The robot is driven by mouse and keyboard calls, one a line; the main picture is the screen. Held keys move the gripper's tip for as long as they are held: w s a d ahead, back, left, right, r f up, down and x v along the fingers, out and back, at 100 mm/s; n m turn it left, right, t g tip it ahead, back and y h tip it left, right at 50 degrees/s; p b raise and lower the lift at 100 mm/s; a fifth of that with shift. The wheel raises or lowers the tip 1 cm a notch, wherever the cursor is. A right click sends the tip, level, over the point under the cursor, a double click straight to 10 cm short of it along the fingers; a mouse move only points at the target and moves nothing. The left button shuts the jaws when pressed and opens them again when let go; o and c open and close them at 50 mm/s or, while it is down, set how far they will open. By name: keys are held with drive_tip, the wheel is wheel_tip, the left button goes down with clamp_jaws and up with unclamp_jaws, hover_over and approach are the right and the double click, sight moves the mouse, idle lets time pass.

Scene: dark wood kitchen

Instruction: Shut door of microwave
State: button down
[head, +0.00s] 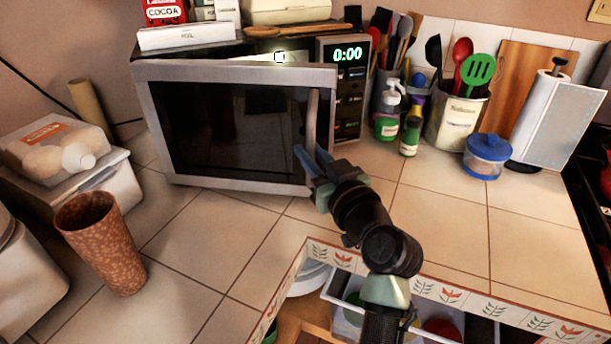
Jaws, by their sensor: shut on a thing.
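The microwave (352,92) stands at the back of the tiled counter, with a green 0:00 on its display. Its door (240,130) has a silver frame and a dark window, and stands partly open, swung out toward me from the left side. The upright handle (312,118) is at the door's right edge. My gripper (311,160) is at the lower part of this handle, its blue fingers shut on it. The exact contact is small and partly hidden by the fingers.
A brown cup (100,243) and an egg carton (55,150) stand left of the door. A soap bottle (389,115), a utensil crock (457,118), a blue-lidded jar (486,157) and a paper towel roll (560,115) stand right. The counter (450,220) in front of them is clear.

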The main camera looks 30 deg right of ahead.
drive_tip(key=shift+w+d+n+y+b, duration=0.3)
drive_tip(key=shift+w+y+b, duration=0.2)
drive_tip(key=shift+w+b, duration=0.1)
drive_tip(key=c, duration=0.8)
unclamp_jaws()
drive_tip(key=shift+d, duration=0.1)
drive_tip(key=shift+s, duration=0.2)
drive_tip(key=s, duration=0.8)
drive_tip(key=s+a, duration=0.1)
drive_tip(key=s, duration=0.3)
drive_tip(key=shift+s+b, duration=0.3)
drive_tip(key=shift+s, duration=0.05)
